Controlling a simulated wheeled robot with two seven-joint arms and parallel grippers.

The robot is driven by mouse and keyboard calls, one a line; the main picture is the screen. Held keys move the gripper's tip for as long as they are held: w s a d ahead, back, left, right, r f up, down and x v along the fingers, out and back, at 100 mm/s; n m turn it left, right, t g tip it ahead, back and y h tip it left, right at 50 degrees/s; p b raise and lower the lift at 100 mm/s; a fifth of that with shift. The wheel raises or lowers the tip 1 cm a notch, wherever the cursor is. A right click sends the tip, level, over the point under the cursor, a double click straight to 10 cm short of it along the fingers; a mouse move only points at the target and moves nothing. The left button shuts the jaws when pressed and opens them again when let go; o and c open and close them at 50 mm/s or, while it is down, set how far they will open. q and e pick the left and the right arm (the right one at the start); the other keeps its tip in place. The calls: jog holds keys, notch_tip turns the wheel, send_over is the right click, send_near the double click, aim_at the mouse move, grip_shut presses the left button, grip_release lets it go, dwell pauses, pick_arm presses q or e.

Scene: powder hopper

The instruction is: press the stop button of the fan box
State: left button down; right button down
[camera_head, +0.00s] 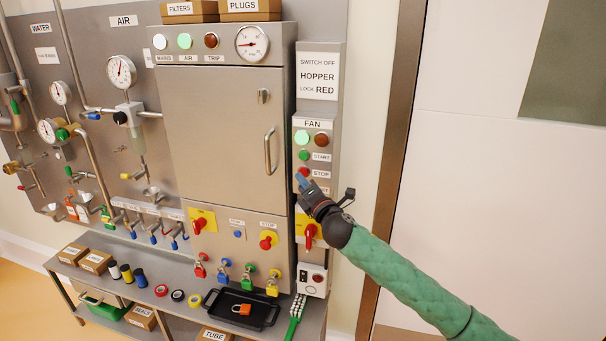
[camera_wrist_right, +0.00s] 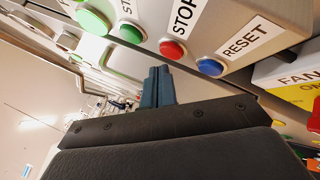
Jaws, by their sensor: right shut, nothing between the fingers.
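The fan box (camera_head: 328,190) is a narrow grey box to the right of the large cabinet. Its red stop button (camera_head: 303,171) sits below the green start button (camera_head: 305,155). In the right wrist view the stop button (camera_wrist_right: 172,50) shows in full between the green start button (camera_wrist_right: 131,33) and the blue reset button (camera_wrist_right: 210,67). My right gripper (camera_head: 301,180) is shut and empty, its blue fingertips just below the stop button. In the right wrist view its fingertips (camera_wrist_right: 159,73) appear close to the stop button; contact is not visible. In the head view my gripper hides the reset button.
A red switch handle (camera_head: 310,236) on a yellow plate is below my right gripper. A black tray (camera_head: 262,323) with an orange padlock is on the shelf. A brown door frame (camera_head: 393,130) stands at the right.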

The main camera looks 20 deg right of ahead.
jog(key=shift+w+d, duration=0.35)
jog(key=shift+w, duration=0.1)
jog(key=shift+w+d, duration=0.1)
jog(key=shift+w, duration=0.1)
pick_arm(q)
jog(key=shift+a+r+p, duration=0.1)
jog(key=shift+r+p, duration=0.5)
jog(key=shift+r, duration=0.05)
pick_arm(e)
jog(key=s+a, duration=0.3)
jog(key=s, duration=0.2)
jog(key=shift+s+a, duration=0.25)
jog(key=shift+a, duration=0.1)
dwell(1.6)
